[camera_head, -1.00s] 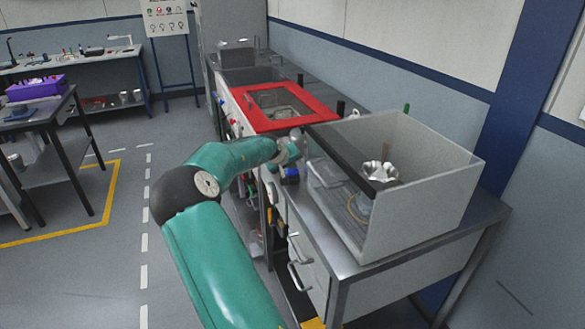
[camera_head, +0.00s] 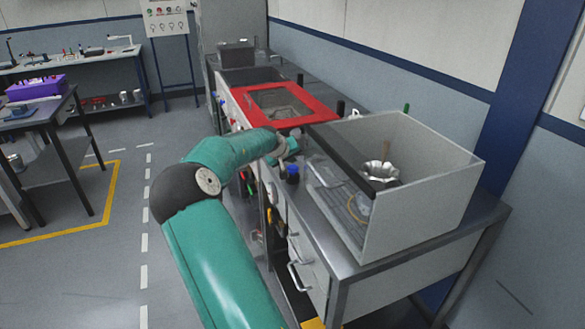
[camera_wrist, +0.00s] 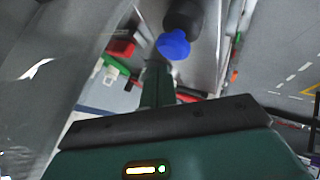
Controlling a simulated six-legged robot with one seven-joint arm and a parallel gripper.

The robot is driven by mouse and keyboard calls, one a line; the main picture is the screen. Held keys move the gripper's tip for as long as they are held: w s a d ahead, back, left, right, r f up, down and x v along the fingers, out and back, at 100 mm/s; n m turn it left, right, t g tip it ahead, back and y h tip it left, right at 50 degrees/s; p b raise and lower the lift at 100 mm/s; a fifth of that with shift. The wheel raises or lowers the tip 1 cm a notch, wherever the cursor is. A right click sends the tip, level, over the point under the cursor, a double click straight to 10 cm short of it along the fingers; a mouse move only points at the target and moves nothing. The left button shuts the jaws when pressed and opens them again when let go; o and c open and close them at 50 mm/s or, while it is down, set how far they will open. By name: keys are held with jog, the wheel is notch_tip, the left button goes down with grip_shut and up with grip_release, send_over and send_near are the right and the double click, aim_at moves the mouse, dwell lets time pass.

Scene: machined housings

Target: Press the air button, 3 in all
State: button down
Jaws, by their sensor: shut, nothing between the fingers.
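A blue round cap on a black body (camera_head: 292,171) stands at the front edge of the bench, just left of the clear enclosure, in the head view. I cannot tell whether this is the air button. In the wrist view a blue round cap (camera_wrist: 173,46) on a black cylinder shows just beyond my gripper (camera_wrist: 157,72). The fingers are shut and empty, below and slightly left of the cap in the picture. A gap seems to lie between them, but its depth is unclear. In the head view my wrist is beside the blue cap and the fingertips cannot be made out.
The clear-walled enclosure (camera_head: 425,205) holds a metal fluted part (camera_head: 378,171). A red-framed window (camera_head: 285,106) lies beyond my wrist on the same bench. Small coloured knobs line the bench's front. The floor to the left is open, with a dashed white line.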

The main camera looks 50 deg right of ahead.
aim_at(292, 170)
jog(key=shift+r, duration=2.5)
jog(key=shift+f, duration=0.15)
dwell(0.6)
jog(key=shift+s+f+y, duration=0.25)
jog(key=shift+f+y, duration=0.05)
jog(key=shift+s+a, duration=0.1)
jog(key=r, duration=0.4)
jog(key=shift+w+r, duration=0.35)
jog(key=shift+r, duration=0.05)
jog(key=shift+f, duration=0.1)
